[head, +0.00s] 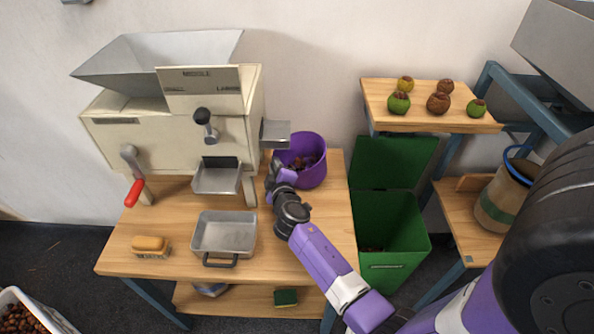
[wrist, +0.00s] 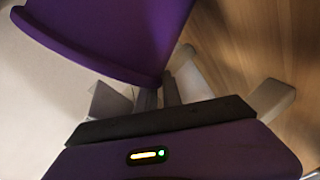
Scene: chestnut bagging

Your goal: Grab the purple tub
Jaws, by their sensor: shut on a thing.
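The purple tub (head: 314,172) stands at the back right of the wooden workbench, under the machine's side spout, with brown chestnuts inside. My gripper (head: 280,170) is at the tub's left front side. In the wrist view the purple tub (wrist: 120,30) fills the upper left, and my gripper (wrist: 165,88) is shut on its wall edge. The exact contact is partly hidden by the arm in the head view.
The cream sorting machine (head: 130,140) with a grey side spout (head: 275,134) stands close left of the tub. A metal tray (head: 224,233) and a brush (head: 150,245) lie on the bench (head: 180,262). A green bin (head: 390,225) stands to the right, below a shelf (head: 425,122) with several chestnuts in husks.

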